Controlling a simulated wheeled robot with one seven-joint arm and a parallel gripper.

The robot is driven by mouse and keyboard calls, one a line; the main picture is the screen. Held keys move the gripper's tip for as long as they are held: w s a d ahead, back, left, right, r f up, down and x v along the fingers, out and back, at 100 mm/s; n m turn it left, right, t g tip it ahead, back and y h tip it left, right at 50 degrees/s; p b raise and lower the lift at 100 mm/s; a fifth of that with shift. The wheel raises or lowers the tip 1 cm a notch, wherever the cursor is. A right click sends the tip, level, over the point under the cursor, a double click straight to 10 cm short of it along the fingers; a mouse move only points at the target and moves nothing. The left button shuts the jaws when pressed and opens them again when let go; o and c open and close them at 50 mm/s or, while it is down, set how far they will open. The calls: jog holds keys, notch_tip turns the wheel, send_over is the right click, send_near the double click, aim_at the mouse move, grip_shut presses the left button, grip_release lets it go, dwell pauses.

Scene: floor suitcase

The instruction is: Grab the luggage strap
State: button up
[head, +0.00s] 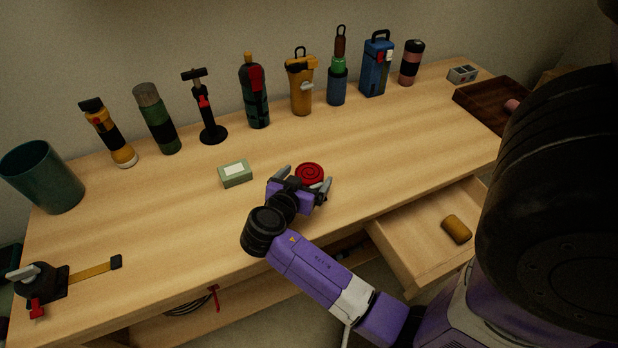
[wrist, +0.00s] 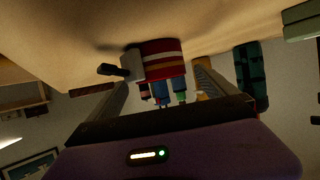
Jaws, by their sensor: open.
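The luggage strap (head: 309,173) is a red coil with a dark spiral on top, lying on the wooden workbench. In the wrist view the strap (wrist: 163,58) shows its red side with a pale stripe, and a grey and black buckle at its left. My gripper (head: 306,181) is low over the bench with its fingers open toward the strap. In the wrist view the fingers of my gripper (wrist: 163,85) appear on either side of the strap. I cannot tell whether either finger touches it.
A green box (head: 235,174) lies left of my gripper. A teal bin (head: 43,177) stands at left. An open drawer (head: 407,262) holds a tan item (head: 456,229). Bench right of the strap is clear.

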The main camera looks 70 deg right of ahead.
aim_at(312, 169)
jog(key=shift+p+x, duration=0.55)
jog(key=shift+x, duration=2.35)
jog(key=shift+w, duration=0.1)
jog(key=c, duration=1.4)
jog(key=shift+r, duration=0.1)
